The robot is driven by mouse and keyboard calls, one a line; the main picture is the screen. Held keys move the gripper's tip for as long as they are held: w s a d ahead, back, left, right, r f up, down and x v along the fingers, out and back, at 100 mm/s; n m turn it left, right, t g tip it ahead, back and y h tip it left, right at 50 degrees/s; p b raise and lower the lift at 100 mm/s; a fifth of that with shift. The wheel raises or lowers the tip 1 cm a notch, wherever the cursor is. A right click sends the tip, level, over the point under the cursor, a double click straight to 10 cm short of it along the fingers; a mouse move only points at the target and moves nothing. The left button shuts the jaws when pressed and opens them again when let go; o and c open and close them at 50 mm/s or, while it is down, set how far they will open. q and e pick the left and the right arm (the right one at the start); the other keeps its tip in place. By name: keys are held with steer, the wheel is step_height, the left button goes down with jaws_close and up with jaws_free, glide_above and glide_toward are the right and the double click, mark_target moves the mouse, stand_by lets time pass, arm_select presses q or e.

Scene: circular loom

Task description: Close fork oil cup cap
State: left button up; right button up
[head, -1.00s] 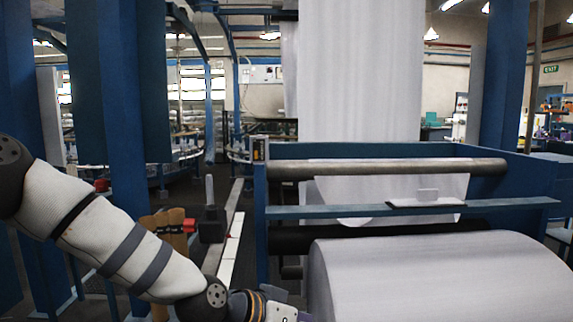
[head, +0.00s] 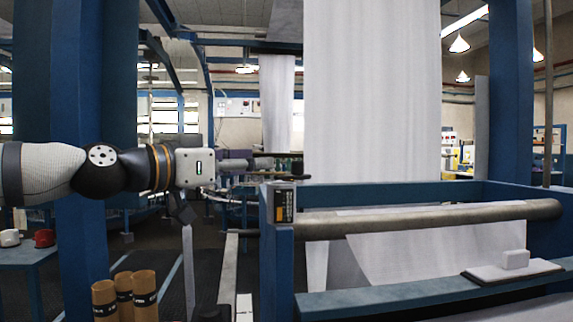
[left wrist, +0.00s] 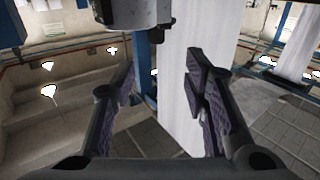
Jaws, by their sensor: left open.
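My left gripper (head: 252,163) is at the end of the white and black left arm, level and reaching right, above the left end of the blue loom frame (head: 380,192). In the left wrist view its two purple-padded fingers (left wrist: 162,85) are spread with nothing between them. A white fabric strip shows beyond them. A grey part with a dark underside (left wrist: 128,14) is at the top of that view; I cannot tell what it is. I cannot make out the fork oil cup or its cap in either view. The right gripper is not seen.
A grey roller (head: 430,218) and hanging white fabric (head: 370,90) are on the right. A flat grey piece with a block (head: 512,270) rests on the front beam. Several brown cylinders (head: 125,298) stand at lower left, near a blue post (head: 80,220). A red cup (head: 44,237) sits on a side table.

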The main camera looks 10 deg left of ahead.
mark_target(293, 162)
arm_select(q)
steer(key=x, duration=0.5)
steer(key=b+x, duration=0.1)
steer(key=x, duration=0.5)
steer(key=shift+w+d+f, duration=0.1)
steer(key=shift+d+f, duration=0.1)
steer(key=shift+d, duration=0.2)
jaws_close()
